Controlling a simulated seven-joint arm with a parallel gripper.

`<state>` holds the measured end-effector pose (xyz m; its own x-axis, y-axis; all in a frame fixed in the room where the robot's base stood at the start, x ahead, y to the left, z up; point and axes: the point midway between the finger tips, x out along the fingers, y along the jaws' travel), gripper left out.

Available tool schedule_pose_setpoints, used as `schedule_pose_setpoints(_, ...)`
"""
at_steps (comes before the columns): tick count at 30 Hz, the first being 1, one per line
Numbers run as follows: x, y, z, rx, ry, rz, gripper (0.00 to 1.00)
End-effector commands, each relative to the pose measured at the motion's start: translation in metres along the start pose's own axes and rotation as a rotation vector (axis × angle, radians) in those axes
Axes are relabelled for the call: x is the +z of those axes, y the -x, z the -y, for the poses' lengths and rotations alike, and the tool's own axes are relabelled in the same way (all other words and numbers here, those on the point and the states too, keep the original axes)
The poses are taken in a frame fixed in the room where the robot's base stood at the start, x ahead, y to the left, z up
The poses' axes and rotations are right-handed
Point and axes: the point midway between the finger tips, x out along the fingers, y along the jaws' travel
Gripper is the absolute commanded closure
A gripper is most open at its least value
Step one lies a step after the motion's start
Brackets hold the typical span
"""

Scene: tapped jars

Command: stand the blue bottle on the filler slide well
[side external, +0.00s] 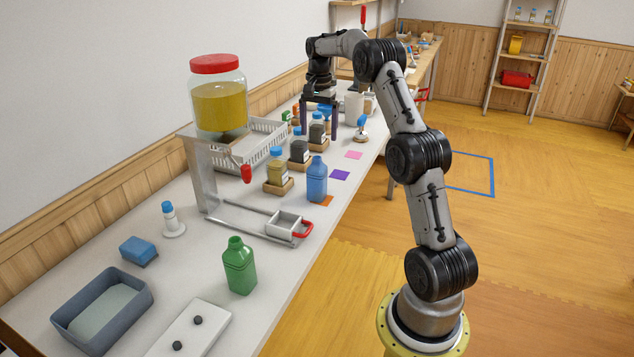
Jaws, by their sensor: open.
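The blue bottle (316,181) stands upright on the bench, by an orange square (327,201). The slide well (274,227) is a small white box with a red handle (302,229), on metal rails in front of the filler stand. It looks empty. The filler's big jar (219,108) has a red lid and yellow liquid, with a red tap (246,174) below. My gripper (319,133) is open, fingers pointing down, farther along the bench than the blue bottle. In this view a dark jar with a blue cap (317,116) shows between its fingers; I cannot tell whether they touch.
A green bottle (240,266) stands near the front. Small jars on wooden blocks, such as a yellowish one (276,169), line up beside the blue bottle. A white basket (262,145) is behind. Purple (340,175) and pink (353,155) squares lie bare.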

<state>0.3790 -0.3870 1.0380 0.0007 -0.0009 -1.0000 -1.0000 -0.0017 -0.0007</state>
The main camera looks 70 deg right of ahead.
Motion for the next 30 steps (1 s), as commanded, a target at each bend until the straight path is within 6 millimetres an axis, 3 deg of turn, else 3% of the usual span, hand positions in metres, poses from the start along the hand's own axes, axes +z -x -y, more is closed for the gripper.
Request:
schedule_pose_setpoints(12, 0.001, -0.071, 0.000, 0.003, 0.001, 0.003, 0.00)
schedule_pose_setpoints(20, 0.002, -0.089, 0.001, 0.002, 0.001, 0.002, 0.00)
schedule_pose_setpoints(30, 0.004, -0.131, 0.004, 0.001, 0.001, 0.001, 0.00)
